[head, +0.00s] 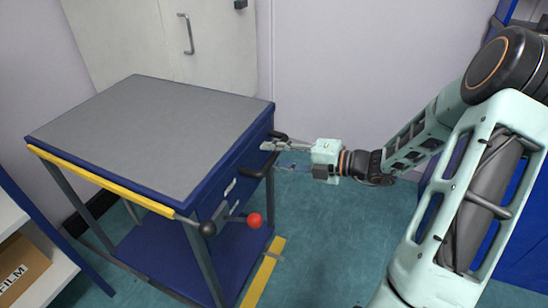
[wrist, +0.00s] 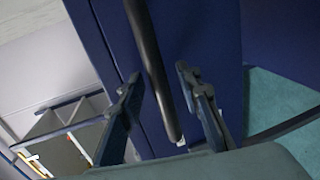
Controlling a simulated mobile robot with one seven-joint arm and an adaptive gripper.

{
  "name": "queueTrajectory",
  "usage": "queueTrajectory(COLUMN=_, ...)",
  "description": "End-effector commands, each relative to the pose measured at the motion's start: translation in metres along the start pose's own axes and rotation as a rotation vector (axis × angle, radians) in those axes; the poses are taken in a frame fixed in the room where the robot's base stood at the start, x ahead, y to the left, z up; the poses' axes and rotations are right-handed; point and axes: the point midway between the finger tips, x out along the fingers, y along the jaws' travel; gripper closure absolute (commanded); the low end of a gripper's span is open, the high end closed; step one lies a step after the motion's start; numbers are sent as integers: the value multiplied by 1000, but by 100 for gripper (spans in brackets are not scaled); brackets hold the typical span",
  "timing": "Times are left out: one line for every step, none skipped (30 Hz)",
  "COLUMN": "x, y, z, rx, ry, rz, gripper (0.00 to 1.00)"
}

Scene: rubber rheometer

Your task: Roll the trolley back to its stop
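The trolley (head: 130,140) has a grey top, a blue frame and a yellow strip along its front-left edge. A black handle (head: 258,166) stands out from its right side; it shows as a dark bar (wrist: 150,60) in the wrist view. My gripper (head: 272,156) is at this handle, reaching in from the right. In the wrist view my gripper (wrist: 160,105) is open, with the bar between its fingers and a gap on both sides. A lever with a red ball (head: 254,220) and a black knob (head: 208,229) sits at the trolley's near corner.
A yellow floor strip (head: 262,275) runs beside the trolley's near right leg. A shelf (head: 45,280) with a cardboard box (head: 20,268) stands at the left. A white cabinet (head: 205,45) is behind the trolley. The teal floor right of the trolley is clear.

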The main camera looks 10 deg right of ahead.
Motion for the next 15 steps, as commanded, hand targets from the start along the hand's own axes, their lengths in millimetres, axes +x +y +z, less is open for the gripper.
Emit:
queueTrajectory(x=0, y=0, z=0, rx=0, ry=0, rz=0, gripper=68)
queueTrajectory(x=1, y=0, z=0, rx=0, ry=0, rz=0, gripper=68)
queueTrajectory(x=0, y=0, z=0, rx=0, ry=0, rz=0, gripper=68)
queueTrajectory(x=0, y=0, z=0, rx=0, ry=0, rz=0, gripper=68)
queueTrajectory(x=0, y=0, z=0, rx=0, ry=0, rz=0, gripper=68)
queueTrajectory(x=0, y=0, z=0, rx=0, ry=0, rz=0, gripper=68)
queueTrajectory(x=0, y=0, z=0, rx=-1, ry=0, rz=0, gripper=71)
queueTrajectory(x=0, y=0, z=0, rx=0, ry=0, rz=0, gripper=74)
queueTrajectory(x=0, y=0, z=0, rx=-1, ry=0, rz=0, gripper=78)
queueTrajectory(x=0, y=0, z=0, rx=-1, ry=0, rz=0, gripper=82)
queueTrajectory(x=0, y=0, z=0, rx=-1, ry=0, rz=0, gripper=85)
queueTrajectory(x=0, y=0, z=0, rx=-1, ry=0, rz=0, gripper=89)
queueTrajectory(x=0, y=0, z=0, rx=-1, ry=0, rz=0, gripper=93)
queueTrajectory(x=0, y=0, z=0, rx=0, ry=0, rz=0, gripper=96)
queueTrajectory(x=0, y=0, z=0, rx=-1, ry=0, rz=0, gripper=100)
